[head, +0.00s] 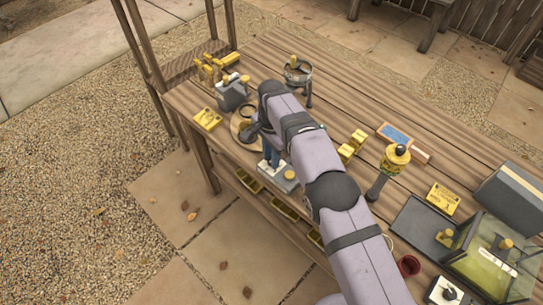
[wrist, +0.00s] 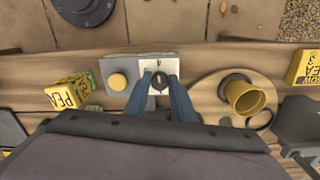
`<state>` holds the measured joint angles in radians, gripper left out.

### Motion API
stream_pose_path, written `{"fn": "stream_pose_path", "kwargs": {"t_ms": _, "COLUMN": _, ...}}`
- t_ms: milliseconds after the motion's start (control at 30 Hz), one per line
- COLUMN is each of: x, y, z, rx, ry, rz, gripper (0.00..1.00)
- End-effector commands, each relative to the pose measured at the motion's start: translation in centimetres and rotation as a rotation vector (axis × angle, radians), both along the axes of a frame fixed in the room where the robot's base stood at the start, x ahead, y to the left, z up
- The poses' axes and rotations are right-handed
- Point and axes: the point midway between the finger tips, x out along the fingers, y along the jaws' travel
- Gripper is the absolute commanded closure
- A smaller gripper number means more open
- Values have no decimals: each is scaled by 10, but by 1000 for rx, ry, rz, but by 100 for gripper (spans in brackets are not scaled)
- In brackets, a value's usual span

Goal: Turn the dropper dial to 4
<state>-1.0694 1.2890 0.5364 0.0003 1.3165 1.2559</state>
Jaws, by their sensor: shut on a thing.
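The dropper (head: 278,184) is a small grey box with a white face and a yellow button, near the front edge of the wooden bench. In the wrist view, the dropper (wrist: 137,66) shows its yellow button at the left and a dark, round dial knob (wrist: 159,80) on the white face. A few small dark marks sit around the knob; one looks like a 4, but its pointer setting is hard to read. My gripper (head: 271,160) points down with blue fingers. In the wrist view, my gripper (wrist: 160,87) is shut on the knob, one finger each side.
A round wooden board with a yellow cup (wrist: 247,97) lies right of the dropper in the wrist view. Yellow PEA packets (wrist: 70,92) stand left. A sieve on legs (head: 298,75), a yellow-topped shaker (head: 396,158) and a glass case (head: 490,256) stand on the bench.

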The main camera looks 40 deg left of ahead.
Motion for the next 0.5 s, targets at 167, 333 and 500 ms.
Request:
{"fn": "stream_pose_path", "kwargs": {"t_ms": 167, "x": 1, "y": 1, "z": 1, "rx": 2, "ry": -4, "rz": 1, "gripper": 100}}
{"fn": "stream_pose_path", "kwargs": {"t_ms": 333, "x": 1, "y": 1, "z": 1, "rx": 2, "ry": -4, "rz": 1, "gripper": 59}}
{"fn": "stream_pose_path", "kwargs": {"t_ms": 500, "x": 1, "y": 0, "z": 1, "rx": 2, "ry": -2, "rz": 2, "gripper": 59}}
